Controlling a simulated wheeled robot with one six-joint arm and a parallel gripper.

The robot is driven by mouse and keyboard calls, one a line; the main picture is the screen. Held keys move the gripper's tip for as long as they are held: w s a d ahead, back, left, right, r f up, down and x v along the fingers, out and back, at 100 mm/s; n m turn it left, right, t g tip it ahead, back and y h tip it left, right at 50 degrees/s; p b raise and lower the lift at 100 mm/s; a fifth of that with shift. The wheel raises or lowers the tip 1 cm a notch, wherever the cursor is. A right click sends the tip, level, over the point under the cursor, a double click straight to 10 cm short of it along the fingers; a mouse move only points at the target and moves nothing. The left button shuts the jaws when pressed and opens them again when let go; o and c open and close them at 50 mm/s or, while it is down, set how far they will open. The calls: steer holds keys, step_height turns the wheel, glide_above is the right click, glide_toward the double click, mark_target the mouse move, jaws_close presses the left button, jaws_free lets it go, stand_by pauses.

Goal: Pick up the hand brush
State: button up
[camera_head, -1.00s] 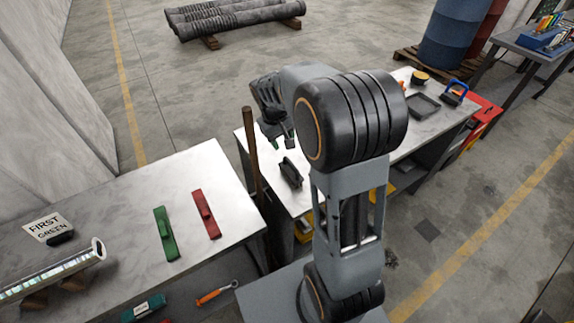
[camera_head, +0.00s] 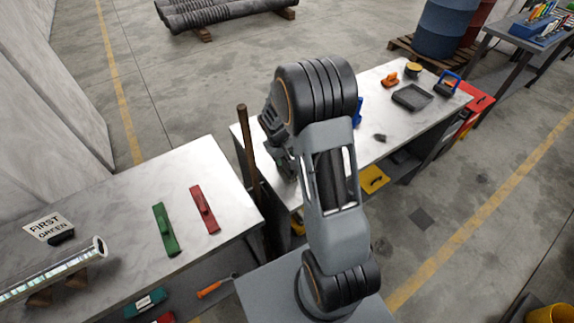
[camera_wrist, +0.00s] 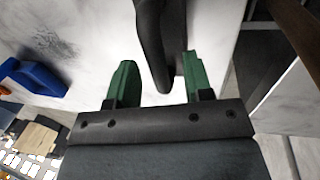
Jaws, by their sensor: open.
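The hand brush (camera_wrist: 150,45) is a long dark shape between my fingers in the wrist view, lying on the pale tabletop (camera_wrist: 90,40). Its tapered end reaches down between the two green fingertips of my gripper (camera_wrist: 158,76), nearer the right finger. My gripper is open, with the fingers on either side of that end and not closed on it. In the head view my gripper (camera_head: 286,170) is low over the left end of the far workbench (camera_head: 365,150), and my arm and gripper hide the brush there.
A wooden pole (camera_head: 248,150) leans at the workbench's left end. A blue thing (camera_wrist: 32,78) lies left of my gripper in the wrist view. A black tray (camera_head: 412,97) and an orange tool (camera_head: 390,80) are farther along. The left bench holds a green block (camera_head: 165,230) and red block (camera_head: 204,209).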

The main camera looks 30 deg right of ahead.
steer(key=shift+d+f, duration=0.1)
steer(key=shift+f, duration=0.35)
steer(key=shift+c, duration=0.4)
jaws_close()
